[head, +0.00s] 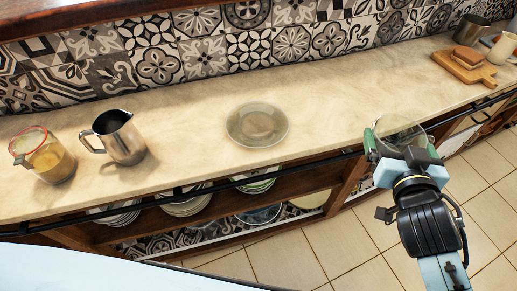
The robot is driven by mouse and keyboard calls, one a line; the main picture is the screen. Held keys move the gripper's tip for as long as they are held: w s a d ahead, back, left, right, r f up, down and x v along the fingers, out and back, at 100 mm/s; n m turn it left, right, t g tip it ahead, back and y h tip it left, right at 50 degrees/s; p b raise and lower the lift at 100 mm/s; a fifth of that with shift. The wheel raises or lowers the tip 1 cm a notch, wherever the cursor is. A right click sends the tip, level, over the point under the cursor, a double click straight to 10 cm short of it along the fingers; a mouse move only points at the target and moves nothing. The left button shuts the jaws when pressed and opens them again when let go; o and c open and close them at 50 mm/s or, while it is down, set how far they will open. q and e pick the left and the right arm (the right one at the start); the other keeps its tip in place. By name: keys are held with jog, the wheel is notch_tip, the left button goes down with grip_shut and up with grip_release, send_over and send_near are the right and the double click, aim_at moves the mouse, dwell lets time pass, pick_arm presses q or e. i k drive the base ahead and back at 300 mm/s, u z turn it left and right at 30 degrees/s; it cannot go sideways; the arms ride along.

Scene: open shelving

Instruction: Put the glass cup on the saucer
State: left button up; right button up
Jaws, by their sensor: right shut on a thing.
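The saucer (257,124) is a round, see-through glass dish lying flat and empty on the pale stone counter. My right gripper (401,150) is shut on the clear glass cup (399,127), which shows as a round, see-through rim between the green finger pads. The gripper and cup are at the counter's front edge, to the right of the saucer and apart from it. The lower part of the cup is hidden by the gripper. My left gripper is not in view.
A red-rimmed glass jug (48,161) with yellowish contents and a metal pitcher (122,138) stand on the left. A cutting board (463,68) with bread lies far right. Dishes sit on the shelf below. The counter (335,104) is clear between saucer and gripper.

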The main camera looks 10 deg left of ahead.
aim_at(262, 122)
jog(key=k, duration=0.5)
jog(key=u, duration=1.5)
jog(key=i, duration=0.95)
jog(key=z, duration=1.5)
